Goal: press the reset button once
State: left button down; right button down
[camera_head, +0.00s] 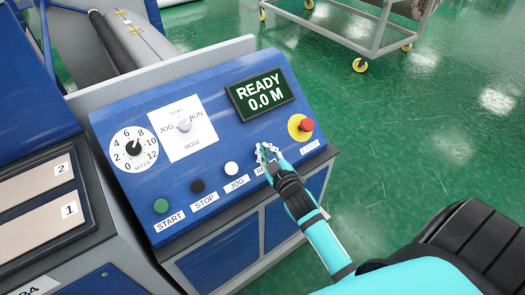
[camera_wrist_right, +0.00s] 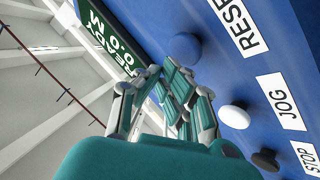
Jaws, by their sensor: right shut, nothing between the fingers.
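The blue control panel (camera_head: 215,140) carries a row of labelled buttons. My right gripper (camera_head: 267,152) is shut and empty, over the spot above the partly covered RESET label (camera_head: 262,170). In the head view it hides the reset button. In the right wrist view the reset button (camera_wrist_right: 185,47) is a round grey-blue knob beside the RESET label (camera_wrist_right: 240,25). The closed fingertips (camera_wrist_right: 172,72) are close to it; I cannot tell whether they touch. The display (camera_head: 261,95) reads READY 0.0 M. My left gripper is not in view.
A white JOG button (camera_head: 231,168), a black STOP button (camera_head: 198,186) and a green START button (camera_head: 161,206) lie left of my gripper. A red emergency knob (camera_head: 306,125) on yellow is to the right. A speed dial (camera_head: 134,148) and mode switch (camera_head: 184,125) are further left.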

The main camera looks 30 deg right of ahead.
jog(key=s+r+p, duration=0.1)
jog(key=r+p, duration=0.1)
jog(key=s+r+p, duration=0.2)
jog(key=shift+s+d+p, duration=0.15)
jog(key=shift+p, duration=0.25)
jog(key=shift+f, duration=0.1)
dwell(0.5)
